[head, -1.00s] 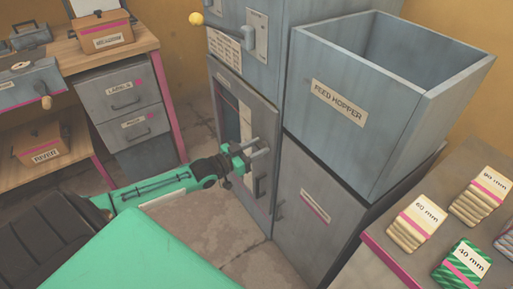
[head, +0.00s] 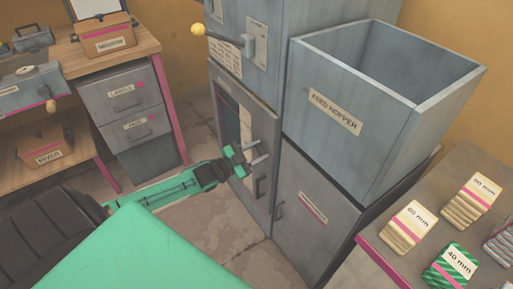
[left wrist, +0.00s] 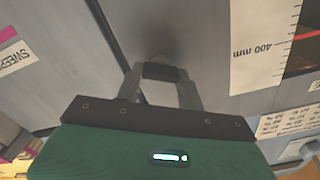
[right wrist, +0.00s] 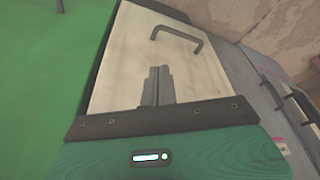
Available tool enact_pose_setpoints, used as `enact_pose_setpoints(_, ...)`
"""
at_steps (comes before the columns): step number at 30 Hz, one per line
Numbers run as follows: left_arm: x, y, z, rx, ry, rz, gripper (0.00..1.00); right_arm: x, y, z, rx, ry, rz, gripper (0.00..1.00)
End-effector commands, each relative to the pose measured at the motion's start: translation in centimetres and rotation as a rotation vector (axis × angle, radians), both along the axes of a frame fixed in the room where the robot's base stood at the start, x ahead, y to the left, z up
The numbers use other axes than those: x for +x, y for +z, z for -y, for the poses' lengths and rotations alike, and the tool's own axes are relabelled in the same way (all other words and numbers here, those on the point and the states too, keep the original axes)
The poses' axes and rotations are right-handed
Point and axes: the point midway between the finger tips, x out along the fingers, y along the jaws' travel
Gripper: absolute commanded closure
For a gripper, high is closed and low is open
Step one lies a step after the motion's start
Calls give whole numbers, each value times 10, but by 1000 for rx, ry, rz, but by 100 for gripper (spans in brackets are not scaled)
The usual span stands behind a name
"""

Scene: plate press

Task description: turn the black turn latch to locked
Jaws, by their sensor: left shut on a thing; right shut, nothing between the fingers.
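My left gripper (head: 261,151) is at the front of the tall grey cabinet door (head: 263,115), with its fingers against the door face. In the left wrist view its fingers (left wrist: 161,76) are shut on a short black piece, the turn latch (left wrist: 161,72), which spans the gap between the fingertips. The latch is too small and covered to make out in the head view, and its locked mark cannot be read. My right gripper (right wrist: 157,86) is shut and empty over a pale panel with a dark bar handle; it is outside the head view.
The feed hopper (head: 335,112) stands right of the door, above a grey lower cabinet (head: 310,180). A yellow-knobbed lever (head: 198,29) sits above. A side table at right holds banded bundles (head: 408,228). A drawer unit (head: 125,105) and wooden bench stand left. Bare floor lies between.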

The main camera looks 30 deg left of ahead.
Motion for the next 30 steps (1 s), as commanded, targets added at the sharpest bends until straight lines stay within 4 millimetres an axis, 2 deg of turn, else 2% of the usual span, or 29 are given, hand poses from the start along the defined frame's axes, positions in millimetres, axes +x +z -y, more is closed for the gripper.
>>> enact_pose_setpoints(6,-1,1,1,188,1,78,85,1,-21,-1,-4,1,-26,100)
enact_pose_setpoints(13,-1,0,2,393,0,163,85,1,-36,-1,-5,1,-42,100)
enact_pose_setpoints(19,-1,-2,2,567,0,235,85,0,-43,-1,-7,1,-50,100)
enact_pose_setpoints(30,-1,-5,2,848,0,351,85,0,-44,-1,-8,1,-49,100)
